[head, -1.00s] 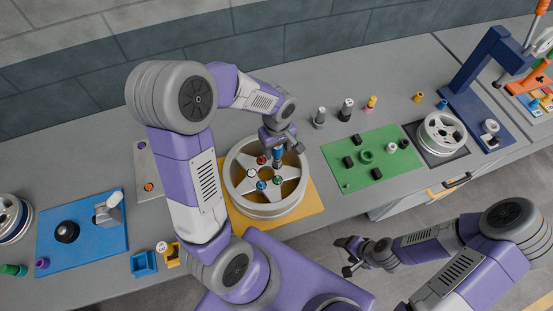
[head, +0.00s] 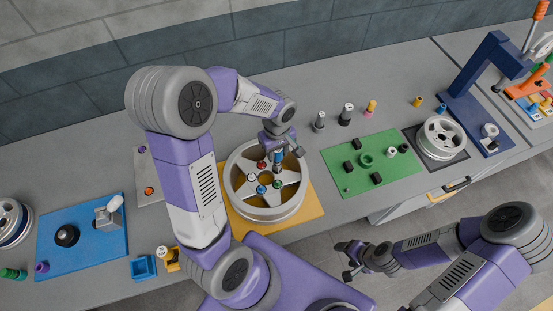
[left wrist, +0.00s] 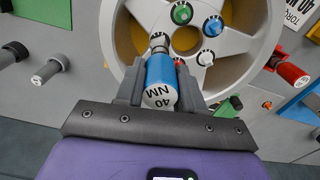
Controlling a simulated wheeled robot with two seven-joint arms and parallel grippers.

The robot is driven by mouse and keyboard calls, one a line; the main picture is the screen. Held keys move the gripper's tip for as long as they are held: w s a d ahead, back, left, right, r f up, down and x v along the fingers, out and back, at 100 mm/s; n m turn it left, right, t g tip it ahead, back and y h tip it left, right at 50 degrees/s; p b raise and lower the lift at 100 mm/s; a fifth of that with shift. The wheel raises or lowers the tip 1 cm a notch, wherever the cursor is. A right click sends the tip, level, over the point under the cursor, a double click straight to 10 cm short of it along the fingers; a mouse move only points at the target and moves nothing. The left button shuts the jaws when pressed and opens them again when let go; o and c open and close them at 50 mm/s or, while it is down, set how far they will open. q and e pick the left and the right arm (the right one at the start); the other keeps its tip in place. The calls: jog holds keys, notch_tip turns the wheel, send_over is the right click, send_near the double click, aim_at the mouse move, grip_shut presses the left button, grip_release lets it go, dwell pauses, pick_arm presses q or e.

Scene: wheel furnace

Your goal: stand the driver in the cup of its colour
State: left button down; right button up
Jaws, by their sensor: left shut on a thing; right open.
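My left gripper (head: 282,152) is shut on a blue driver (left wrist: 161,82), whose white end reads "40 NM". The blue driver also shows below the gripper in the head view (head: 278,160). Its metal end points at the silver wheel (head: 240,203). It is over or at a wheel nut position; I cannot tell whether it touches. Green, blue, white and red nut caps sit around the wheel hub. A small blue open box (head: 143,268) stands at the lower left, beside a yellow holder (head: 172,260). My right gripper (head: 349,261) is open and empty, off the bench's front edge.
Several small upright pieces (head: 346,114) stand behind a green mat (head: 349,186) carrying black blocks. A second wheel (head: 441,137) and a blue press frame (head: 487,62) stand at right. A blue mat (head: 105,246) lies at left.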

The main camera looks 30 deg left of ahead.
pick_arm(q)
jog(key=shift+r+p, duration=1.5)
jog(key=shift+r, duration=0.75)
jog(key=shift+f, duration=0.1)
